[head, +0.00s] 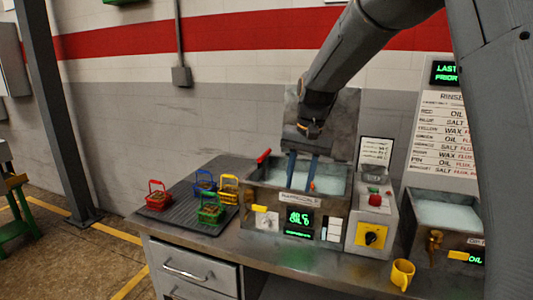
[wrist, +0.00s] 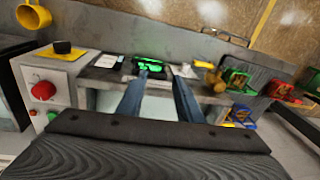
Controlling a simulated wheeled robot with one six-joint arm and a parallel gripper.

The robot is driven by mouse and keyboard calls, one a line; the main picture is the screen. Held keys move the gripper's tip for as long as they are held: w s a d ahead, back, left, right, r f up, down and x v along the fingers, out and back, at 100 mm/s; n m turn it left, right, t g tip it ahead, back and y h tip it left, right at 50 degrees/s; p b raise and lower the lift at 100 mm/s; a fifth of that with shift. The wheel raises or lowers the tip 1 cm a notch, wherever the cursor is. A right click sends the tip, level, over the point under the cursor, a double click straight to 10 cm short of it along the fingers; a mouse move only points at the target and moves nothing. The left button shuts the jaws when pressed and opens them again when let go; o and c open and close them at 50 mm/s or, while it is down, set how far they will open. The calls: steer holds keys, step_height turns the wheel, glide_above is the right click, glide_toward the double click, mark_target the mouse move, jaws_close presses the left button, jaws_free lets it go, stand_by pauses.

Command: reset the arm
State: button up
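My arm reaches down from the upper right in the head view. My gripper (head: 301,180) points down over the left liquid tank (head: 256,178), with its blue fingers in front of the pale liquid. In the wrist view my gripper (wrist: 160,82) has its two fingers clearly apart. No held object shows between them, only the tank's front and green display behind. A small orange patch shows by the right finger in the head view; I cannot tell what it is. Whether the fingertips touch the liquid is unclear.
Red (head: 158,196), blue (head: 205,182), yellow (head: 228,190) and green (head: 210,210) baskets stand on a dark ribbed mat left of the tank. A control box (head: 372,225) stands right of it. A second tank (head: 445,213) and a yellow mug (head: 402,274) are farther right.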

steer(key=s+d+f+n, duration=0.1)
steer(key=s+d+f, duration=0.2)
steer(key=s, duration=0.5)
steer(key=s+d+f+n, duration=0.1)
steer(key=s+d+f, duration=0.3)
steer(key=s+f, duration=0.2)
steer(key=s+d+f+n+h+b, duration=0.1)
steer(key=s+d+f, duration=0.2)
steer(key=s, duration=0.7)
step_height(320, 180, down, 2)
steer(key=shift+s+d+f, duration=0.1)
steer(key=shift+s+d, duration=0.05)
steer(key=shift+s, duration=0.15)
